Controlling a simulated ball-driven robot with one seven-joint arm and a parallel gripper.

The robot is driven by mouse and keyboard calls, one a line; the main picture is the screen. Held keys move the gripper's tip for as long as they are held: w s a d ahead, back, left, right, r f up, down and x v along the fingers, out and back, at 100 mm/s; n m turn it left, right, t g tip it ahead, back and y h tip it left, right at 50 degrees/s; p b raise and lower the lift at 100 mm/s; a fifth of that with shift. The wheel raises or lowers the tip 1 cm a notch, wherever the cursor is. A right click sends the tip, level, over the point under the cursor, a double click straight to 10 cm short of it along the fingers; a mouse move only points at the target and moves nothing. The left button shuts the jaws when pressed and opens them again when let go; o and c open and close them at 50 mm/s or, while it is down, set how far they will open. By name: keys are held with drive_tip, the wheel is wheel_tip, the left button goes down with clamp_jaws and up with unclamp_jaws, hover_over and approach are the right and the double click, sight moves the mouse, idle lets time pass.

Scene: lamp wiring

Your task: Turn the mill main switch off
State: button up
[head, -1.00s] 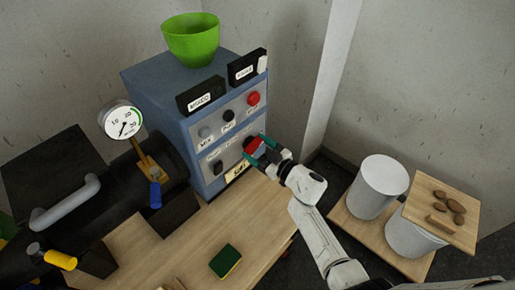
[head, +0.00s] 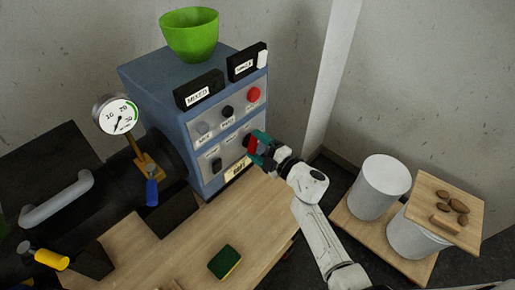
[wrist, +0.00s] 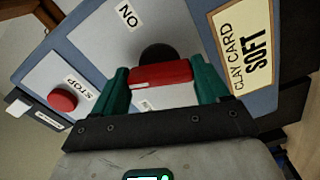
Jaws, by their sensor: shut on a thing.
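The blue control box (head: 150,75) stands at the back of the table, with rows of switches and buttons on its front panel. The main switch has a red handle (wrist: 160,74) in front of a dark round base (wrist: 157,53), with an "ON" label close by in the wrist view. My gripper (head: 258,147) is at the lower right of the panel. Its green fingers, also in the wrist view (wrist: 163,88), are shut on the red handle, one on each side. Part of the switch is hidden behind the fingers in the head view.
A red stop button (head: 253,94) sits above my gripper. A "CLAY CARD SOFT" card (wrist: 241,48) is beside the switch. A green bowl (head: 189,35) is on the box. A gauge (head: 118,115) and black cylinder stand left; a sponge (head: 224,262) lies on the table.

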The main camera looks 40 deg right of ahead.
drive_tip(key=shift+f+n+b, duration=0.1)
drive_tip(key=shift+n+b, duration=0.6)
drive_tip(key=shift+n, duration=1.2)
drive_tip(key=o, duration=1.1)
drive_tip(key=shift+c, duration=0.2)
drive_tip(key=shift+s, duration=0.1)
drive_tip(key=s, duration=1)
drive_tip(key=shift+s+d, duration=0.15)
drive_tip(key=shift+s, duration=0.2)
